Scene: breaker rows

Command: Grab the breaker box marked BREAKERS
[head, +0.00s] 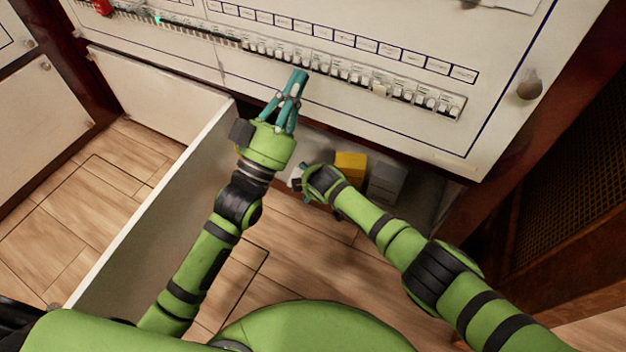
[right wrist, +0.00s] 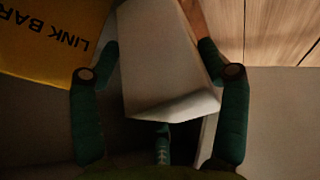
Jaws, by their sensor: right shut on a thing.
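A pale grey-white box (right wrist: 165,60) is between the teal fingers of my right gripper (right wrist: 160,50), which is shut on it. No marking on this box is readable, so I cannot tell whether it is the one marked BREAKERS. In the head view a small pale part of it (head: 296,174) shows beside my right gripper (head: 306,182), low in the open drawer under the panel. My left gripper (head: 297,78) is in front of the breaker row, its fingers together and empty.
A yellow box (head: 350,165) marked "LINK BAR", its label partly cut off, stands close to the held box. A grey box (head: 386,182) stands right of it. The drawer's wall (head: 160,215) runs left of my arms. The breaker panel (head: 420,120) overhangs the boxes.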

